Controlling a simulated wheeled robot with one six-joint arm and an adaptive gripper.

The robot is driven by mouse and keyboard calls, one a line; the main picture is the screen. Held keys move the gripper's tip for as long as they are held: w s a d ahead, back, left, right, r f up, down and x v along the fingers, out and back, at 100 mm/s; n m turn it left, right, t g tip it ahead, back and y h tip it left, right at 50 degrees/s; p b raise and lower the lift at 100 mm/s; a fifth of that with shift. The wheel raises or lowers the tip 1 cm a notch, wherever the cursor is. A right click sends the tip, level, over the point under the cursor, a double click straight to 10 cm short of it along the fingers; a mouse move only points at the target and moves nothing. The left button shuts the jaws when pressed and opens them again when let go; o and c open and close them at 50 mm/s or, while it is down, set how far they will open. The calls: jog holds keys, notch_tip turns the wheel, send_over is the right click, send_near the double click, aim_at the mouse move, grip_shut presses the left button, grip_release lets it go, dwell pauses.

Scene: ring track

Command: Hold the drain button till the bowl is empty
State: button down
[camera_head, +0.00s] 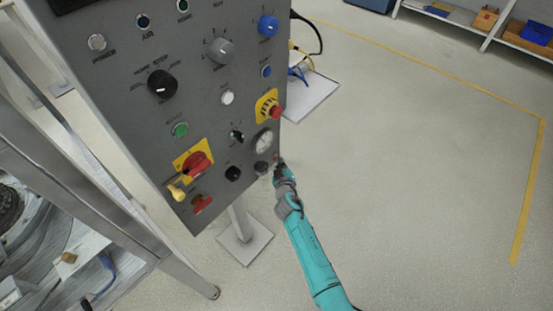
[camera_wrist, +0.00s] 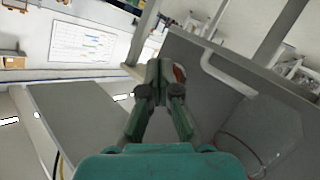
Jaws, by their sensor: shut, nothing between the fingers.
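The grey control panel (camera_head: 140,115) fills the upper left of the head view. My gripper (camera_head: 278,164) is at its lower right edge, close to a small round dark fitting (camera_head: 261,168) below a white gauge (camera_head: 263,140). In the wrist view my gripper (camera_wrist: 160,68) has its fingers together with nothing between them. A small red part (camera_wrist: 179,73) shows just behind the fingertips; I cannot tell whether they touch it. A clear, bowl-like shape (camera_wrist: 252,135) is at the lower right of the wrist view; its level cannot be read. The drain button cannot be made out for certain.
A red button on a yellow plate (camera_head: 269,107) and a red-yellow switch (camera_head: 194,162) are on the panel. A metal frame (camera_head: 120,200) stands at left. A pale handle (camera_wrist: 226,75) projects near my fingers. Open floor (camera_head: 420,170) lies to the right.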

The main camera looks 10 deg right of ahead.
jog(key=shift+s+d, duration=0.35)
jog(key=shift+s, duration=0.15)
jog(key=shift+s+d, duration=0.75)
jog(key=shift+s, duration=0.3)
jog(key=shift+s+d, duration=0.7)
jog(key=shift+s, duration=0.3)
